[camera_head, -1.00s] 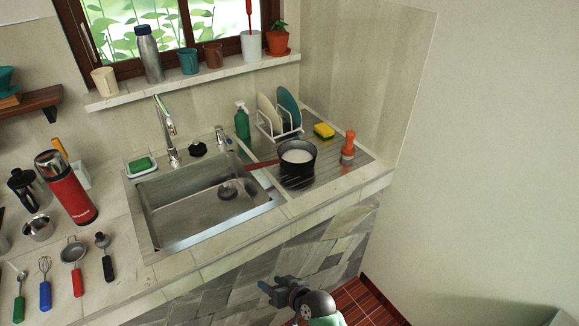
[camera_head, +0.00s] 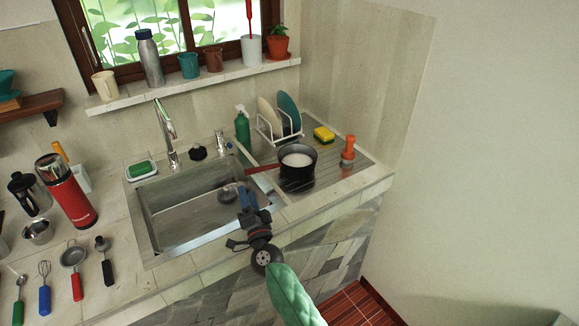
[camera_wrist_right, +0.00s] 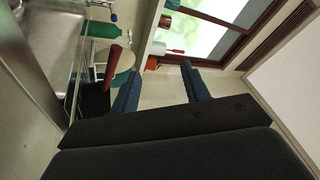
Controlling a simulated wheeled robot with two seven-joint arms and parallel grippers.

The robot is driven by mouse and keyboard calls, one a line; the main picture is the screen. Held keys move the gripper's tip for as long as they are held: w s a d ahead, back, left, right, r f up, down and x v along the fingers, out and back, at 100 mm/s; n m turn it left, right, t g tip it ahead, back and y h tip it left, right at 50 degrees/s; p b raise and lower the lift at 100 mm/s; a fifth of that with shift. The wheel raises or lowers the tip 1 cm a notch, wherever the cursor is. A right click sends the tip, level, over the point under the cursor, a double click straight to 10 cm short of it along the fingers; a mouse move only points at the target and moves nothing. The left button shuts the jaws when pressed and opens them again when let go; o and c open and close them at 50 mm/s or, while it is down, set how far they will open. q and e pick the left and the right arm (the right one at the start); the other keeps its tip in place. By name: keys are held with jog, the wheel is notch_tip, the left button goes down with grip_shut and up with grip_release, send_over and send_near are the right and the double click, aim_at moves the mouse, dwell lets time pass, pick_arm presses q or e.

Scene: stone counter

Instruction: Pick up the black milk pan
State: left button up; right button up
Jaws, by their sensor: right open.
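The black milk pan (camera_head: 298,172) stands upright on the ribbed metal drainboard right of the sink. Its inside looks white, and its red handle (camera_head: 263,167) points left toward the sink's edge. My right gripper (camera_head: 247,199) is over the front right part of the sink, left of and nearer than the pan, apart from it. In the right wrist view, the fingers of the gripper (camera_wrist_right: 165,85) are spread with nothing between them. The red handle (camera_wrist_right: 112,66) shows there left of the fingers, with a dark part of the pan (camera_wrist_right: 95,100) below it. My left gripper is not seen.
A dish rack with plates (camera_head: 280,118), a yellow sponge (camera_head: 323,134) and an orange-topped brush (camera_head: 348,151) stand around the pan. A green spray bottle (camera_head: 242,125) and the tap (camera_head: 168,135) stand behind the sink (camera_head: 160,205). Utensils lie at the left.

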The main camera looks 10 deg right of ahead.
jog(key=w+d+m+g+h, duration=0.1)
jog(key=w+d+m+h, duration=0.1)
jog(key=w+m+h, duration=0.5)
jog(key=m+g+h, duration=0.6)
jog(key=m, duration=0.1)
send_near(266, 169)
jog(key=x, duration=0.2)
jog(key=p+x, duration=0.2)
jog(key=x, duration=0.1)
jog(key=shift+d+f, duration=0.15)
jog(key=shift+d, duration=0.05)
jog(key=p+x, duration=0.2)
jog(key=x, duration=0.2)
jog(key=shift+a, duration=0.1)
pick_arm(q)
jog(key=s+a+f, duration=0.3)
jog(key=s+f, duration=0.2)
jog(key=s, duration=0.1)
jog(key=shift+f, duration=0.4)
pick_arm(e)
jog(key=shift+w, duration=0.15)
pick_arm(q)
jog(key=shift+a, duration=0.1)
